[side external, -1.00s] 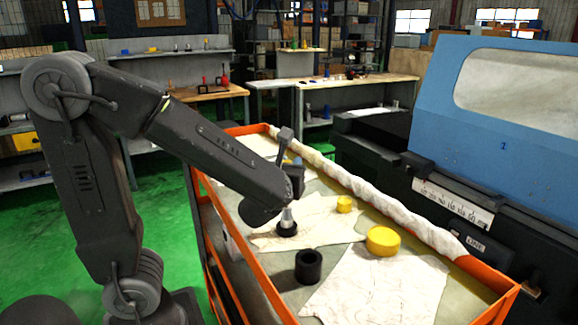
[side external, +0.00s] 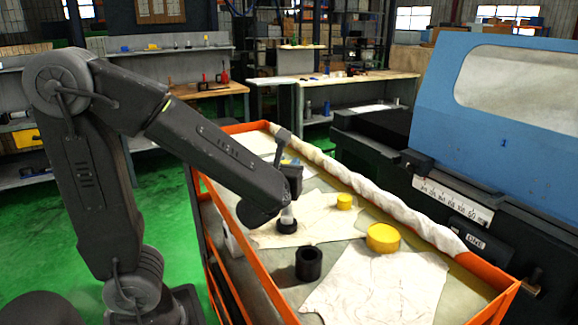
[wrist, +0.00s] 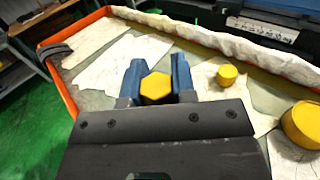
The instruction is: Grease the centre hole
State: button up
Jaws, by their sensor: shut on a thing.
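My gripper (wrist: 157,70) is shut on a yellow hexagonal-topped thing (wrist: 155,88), which sits between its two blue fingers in the wrist view. In the side external view my gripper (side external: 288,212) points down over the cart, and a pale shaft shows below it. A dark ring-like piece (side external: 287,227) is at the shaft's lower end, over a white cloth; I cannot tell whether it is held or stands on the cart. A black hollow cylinder (side external: 308,264) stands open-topped in front of it. I cannot tell which part has the centre hole.
The cart has an orange rim (side external: 262,276) and a rolled white cloth (side external: 345,175) along its far side. A small yellow cylinder (side external: 344,201) and a larger yellow tin (side external: 383,238) stand to the right. The blue grinder (side external: 500,110) stands behind the cart.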

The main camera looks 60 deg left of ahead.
jog(key=shift+w, duration=0.1)
jog(key=shift+w, duration=0.45)
jog(key=shift+s, duration=0.2)
jog(key=shift+s, duration=0.4)
jog(key=shift+w, duration=0.15)
jog(key=shift+w, duration=0.45)
jog(key=shift+s, duration=0.2)
jog(key=shift+s, duration=0.4)
jog(key=shift+w, duration=0.15)
